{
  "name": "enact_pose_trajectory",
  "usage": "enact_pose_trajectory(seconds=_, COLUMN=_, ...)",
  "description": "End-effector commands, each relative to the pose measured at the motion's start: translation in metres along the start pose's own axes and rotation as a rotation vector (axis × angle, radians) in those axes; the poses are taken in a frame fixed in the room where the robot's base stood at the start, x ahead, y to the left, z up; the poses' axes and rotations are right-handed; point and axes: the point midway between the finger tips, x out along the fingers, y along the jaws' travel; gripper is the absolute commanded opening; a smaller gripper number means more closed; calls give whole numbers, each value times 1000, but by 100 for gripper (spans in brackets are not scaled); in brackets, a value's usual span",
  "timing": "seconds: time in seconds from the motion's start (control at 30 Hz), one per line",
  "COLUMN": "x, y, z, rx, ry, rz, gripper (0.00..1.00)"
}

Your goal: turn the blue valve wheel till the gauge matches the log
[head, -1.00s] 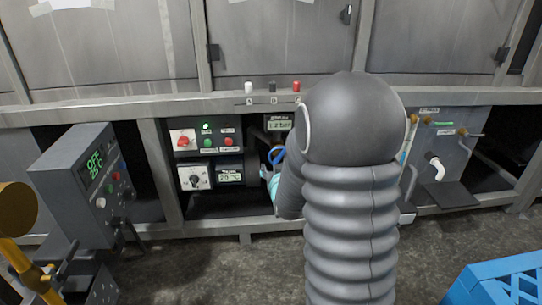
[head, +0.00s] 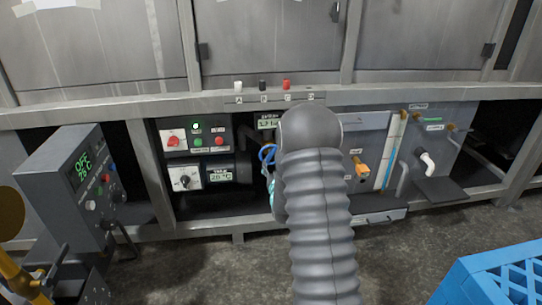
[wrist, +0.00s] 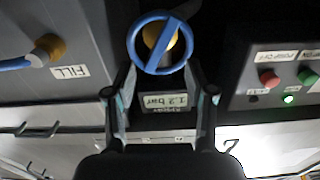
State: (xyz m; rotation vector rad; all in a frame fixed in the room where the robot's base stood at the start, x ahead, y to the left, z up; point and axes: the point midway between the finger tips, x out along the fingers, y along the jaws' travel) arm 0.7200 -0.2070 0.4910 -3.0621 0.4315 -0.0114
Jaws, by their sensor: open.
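The blue valve wheel (wrist: 162,43) is a ring with one crossbar over a brass-coloured hub, at the top middle of the wrist view. In the head view only part of the blue wheel (head: 266,154) shows beside my arm. My gripper (wrist: 160,72) is open and empty, its fingers spread at the wheel's lower left and lower right. Whether they touch the rim I cannot tell. I cannot make out a log.
A grey control box (head: 80,185) stands further left. A blue crate (head: 495,280) is at lower right. A blue-handled FILL valve (wrist: 42,52) is nearby.

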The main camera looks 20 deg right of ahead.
Motion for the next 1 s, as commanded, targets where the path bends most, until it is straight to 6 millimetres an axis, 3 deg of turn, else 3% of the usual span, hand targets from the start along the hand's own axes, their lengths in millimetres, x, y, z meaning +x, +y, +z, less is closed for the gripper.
enact_pose_trajectory(seconds=0.2, x=39, y=0, z=-1, rx=0, ry=1, rz=0, gripper=54)
enact_pose_trajectory(seconds=0.4, x=61, y=0, z=0, rx=0, ry=1, rz=0, gripper=54)
enact_pose_trajectory(seconds=0.8, x=68, y=0, z=0, rx=0, ry=-1, rz=0, gripper=54)
enact_pose_trajectory(seconds=0.83, x=68, y=0, z=0, rx=0, ry=-1, rz=0, gripper=52)
enact_pose_trajectory(seconds=1.0, x=68, y=0, z=0, rx=0, ry=-1, rz=0, gripper=9)
